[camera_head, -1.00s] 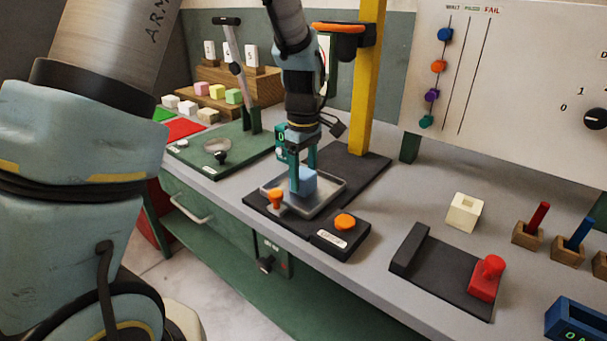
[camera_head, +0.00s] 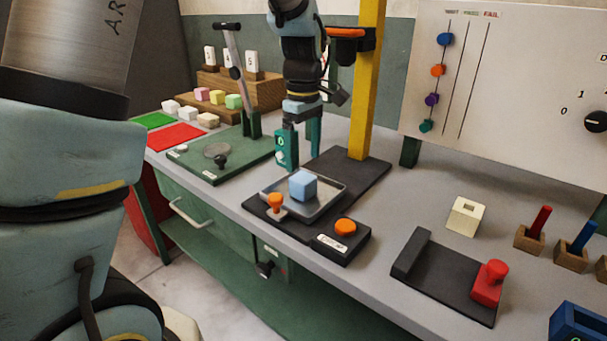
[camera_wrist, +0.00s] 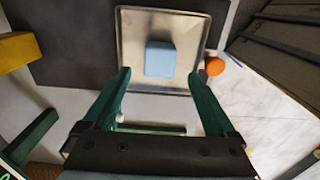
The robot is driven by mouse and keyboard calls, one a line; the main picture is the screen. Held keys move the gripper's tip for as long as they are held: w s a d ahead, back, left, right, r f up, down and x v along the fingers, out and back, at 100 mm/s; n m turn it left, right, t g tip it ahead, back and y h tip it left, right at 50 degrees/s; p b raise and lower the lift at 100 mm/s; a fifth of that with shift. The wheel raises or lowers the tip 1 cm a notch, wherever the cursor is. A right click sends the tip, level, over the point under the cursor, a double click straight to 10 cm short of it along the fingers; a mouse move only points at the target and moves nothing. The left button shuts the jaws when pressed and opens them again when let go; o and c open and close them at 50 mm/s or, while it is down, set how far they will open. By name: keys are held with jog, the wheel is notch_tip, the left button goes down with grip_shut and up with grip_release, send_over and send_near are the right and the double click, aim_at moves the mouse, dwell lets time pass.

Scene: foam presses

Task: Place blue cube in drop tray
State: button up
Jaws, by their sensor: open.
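The light blue cube (camera_head: 303,186) rests in the square metal tray (camera_head: 325,201) on the dark base of the drop stand. The wrist view also shows the blue cube (camera_wrist: 160,60) lying inside the tray (camera_wrist: 130,18), clear of its rim. My gripper (camera_head: 303,150) is open and empty, raised above and behind the cube. In the wrist view, its two teal fingers stand apart, with no contact on the cube.
A yellow post (camera_head: 366,85) rises behind the tray. An orange knob (camera_head: 275,202) and an orange button (camera_head: 345,227) stand at its front.

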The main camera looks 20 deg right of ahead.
aim_at(303, 177)
notch_tip(303, 177, up, 5)
jog(key=w+a+f+m, duration=0.2)
jog(key=a+f+m, duration=0.15)
jog(key=a, duration=1.25)
jog(key=s+a+f+m, duration=0.1)
jog(key=s+a+f, duration=0.1)
jog(key=a, duration=0.5)
jog(key=s+a+f+m+t, duration=0.1)
jog(key=s+a+f+m, duration=0.1)
jog(key=a, duration=0.5)
jog(key=shift+s+f+t, duration=0.3)
jog(key=shift+s+f, duration=0.3)
jog(key=shift+s, duration=0.4)
jog(key=shift+a+m, duration=0.1)
jog(key=shift+m, duration=0.15)
jog(key=shift+c, duration=0.3)
